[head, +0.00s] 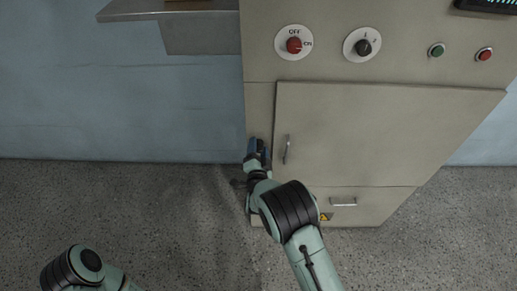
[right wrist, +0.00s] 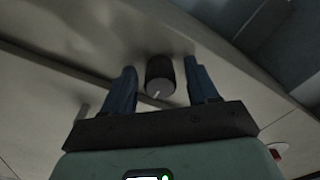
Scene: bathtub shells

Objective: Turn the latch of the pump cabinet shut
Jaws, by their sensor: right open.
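The pump cabinet (head: 258,105) is a beige box with a large door (head: 375,130) that looks shut. The latch (right wrist: 160,75) is a dark round knob with a pale mark on its end, in the right wrist view. My right gripper (right wrist: 162,85) is open, with one blue finger on each side of the knob and a visible gap to each. In the head view the right gripper (head: 257,148) is at the cabinet face just left of the door and hides the latch. My left arm shows at the lower left; its gripper is out of view.
A bar handle (head: 287,149) stands on the door just right of my right gripper. Above are a red dial (head: 294,45), a black dial (head: 362,47) and green and red buttons. A drawer handle (head: 343,202) is below. Floor at left is clear.

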